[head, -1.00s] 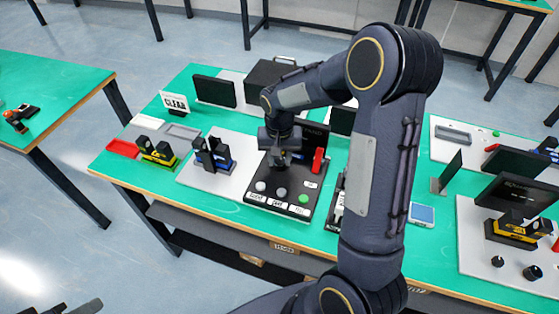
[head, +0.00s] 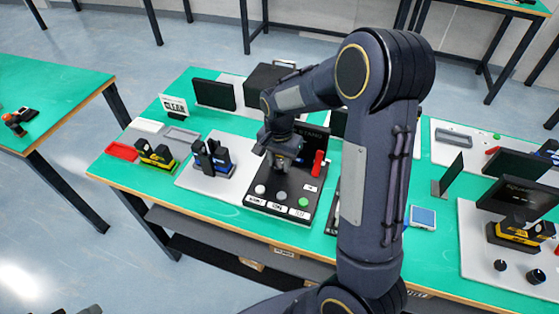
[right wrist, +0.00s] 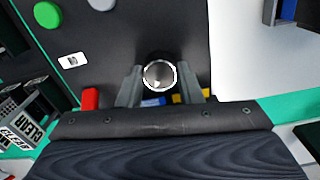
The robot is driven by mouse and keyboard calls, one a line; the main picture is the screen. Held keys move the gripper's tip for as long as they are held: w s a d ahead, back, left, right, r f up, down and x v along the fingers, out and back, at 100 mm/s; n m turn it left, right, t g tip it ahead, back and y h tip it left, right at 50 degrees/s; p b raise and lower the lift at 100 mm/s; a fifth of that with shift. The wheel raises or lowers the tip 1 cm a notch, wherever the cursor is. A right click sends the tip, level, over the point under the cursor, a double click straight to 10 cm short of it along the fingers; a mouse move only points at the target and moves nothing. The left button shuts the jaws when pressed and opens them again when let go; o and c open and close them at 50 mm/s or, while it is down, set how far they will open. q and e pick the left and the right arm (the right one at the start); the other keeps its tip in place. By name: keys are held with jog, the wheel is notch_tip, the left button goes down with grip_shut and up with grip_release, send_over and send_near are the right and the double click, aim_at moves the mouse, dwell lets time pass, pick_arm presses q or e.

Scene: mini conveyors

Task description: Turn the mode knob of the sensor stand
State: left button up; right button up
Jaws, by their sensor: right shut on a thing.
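The sensor stand (head: 318,188) is a black panel on the table with a dark screen (head: 315,137) at its back, a red lever (head: 318,164), a green button (head: 303,202) and two grey buttons along its front. In the right wrist view the mode knob (right wrist: 160,75), round with a shiny silver face, sits between the fingers of my right gripper (right wrist: 160,85). In the head view my right gripper (head: 284,159) is over the panel, shut on the knob, and hides it. My left gripper is not recognisable in view.
A white board (head: 199,184) with a black and blue device stands to the left. A yellow-black device (head: 155,155) and red tray (head: 122,151) lie farther left. More stations stand at right, including a screen (head: 515,192). Green tabletop is bare along the front edge.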

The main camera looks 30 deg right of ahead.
aim_at(279, 164)
jog(key=o, duration=1)
jog(key=shift+c, duration=0.2)
jog(key=shift+r, duration=0.1)
notch_tip(279, 164, up, 7)
jog(key=shift+r, duration=0.35)
